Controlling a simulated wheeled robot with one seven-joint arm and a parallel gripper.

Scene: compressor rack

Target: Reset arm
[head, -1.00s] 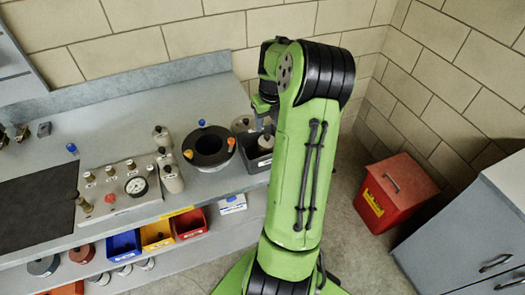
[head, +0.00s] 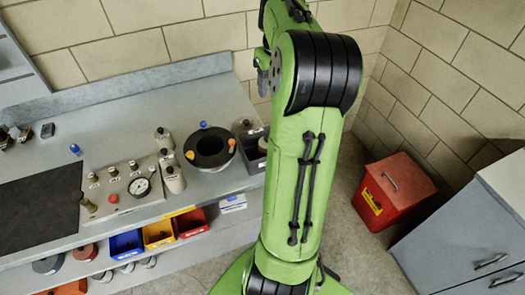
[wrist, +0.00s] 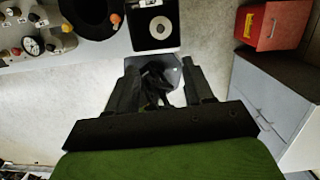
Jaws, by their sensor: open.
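My gripper (wrist: 160,72) is open in the wrist view, its two dark fingers apart with nothing visible held between the tips. In the head view my green arm stands raised at the right end of the counter, and its upper link hides most of the gripper. A dark bin (wrist: 138,42) lies ahead of the fingertips in the wrist view, with a pale disc with a centre hole (wrist: 160,28) inside. The bin (head: 252,158) shows partly behind my arm in the head view. The gripper is apart from it.
The counter (head: 225,103) holds a black ring fixture (head: 209,163) with coloured knobs, a gauge panel (head: 125,198) and pale bottles (head: 173,182). Coloured bins (head: 127,244) sit below.

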